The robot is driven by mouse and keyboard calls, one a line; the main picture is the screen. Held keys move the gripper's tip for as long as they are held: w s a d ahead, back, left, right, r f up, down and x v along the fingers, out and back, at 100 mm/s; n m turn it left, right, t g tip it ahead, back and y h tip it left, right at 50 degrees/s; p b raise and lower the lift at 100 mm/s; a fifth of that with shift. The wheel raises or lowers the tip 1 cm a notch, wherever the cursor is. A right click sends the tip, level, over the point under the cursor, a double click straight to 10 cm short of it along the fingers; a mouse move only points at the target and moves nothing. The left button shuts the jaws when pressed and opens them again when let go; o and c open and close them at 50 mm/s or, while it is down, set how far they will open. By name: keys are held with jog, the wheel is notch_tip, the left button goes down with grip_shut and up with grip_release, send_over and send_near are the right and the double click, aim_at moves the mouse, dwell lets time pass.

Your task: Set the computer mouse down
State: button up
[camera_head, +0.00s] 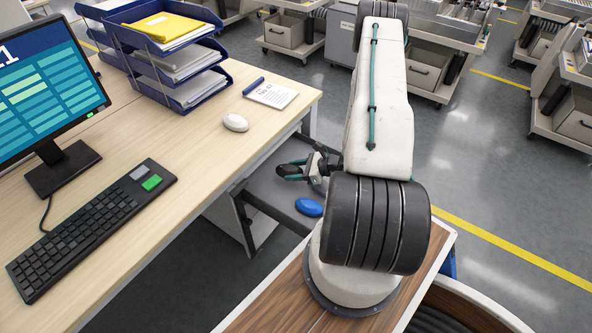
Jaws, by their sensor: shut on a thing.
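A white, rounded computer mouse (235,122) rests on the light wooden desk (205,180), near its right edge. My gripper (284,171) is beyond the desk edge, to the right of and below the mouse in the picture. Its dark fingers with teal parts point left, clearly apart from the white mouse. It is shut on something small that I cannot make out. A blue oval object (308,207) shows just below the gripper, over a dark grey surface; I cannot tell whether they touch.
On the desk are a monitor (45,85), a black keyboard (90,225), blue letter trays (165,60) and a notepad (272,94). Bare desk surrounds the mouse, mainly to its left and below. Feeder trolleys (440,45) stand on the grey floor behind.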

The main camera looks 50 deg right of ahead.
aim_at(296, 169)
jog(key=w+d, duration=0.2)
jog(key=d, duration=0.1)
jog(key=shift+w+f, duration=0.1)
jog(key=shift+f, duration=0.1)
jog(key=shift+d+f, duration=0.15)
jog(key=shift+f, duration=1.6)
jog(key=o, duration=1)
jog(key=shift+f, duration=0.1)
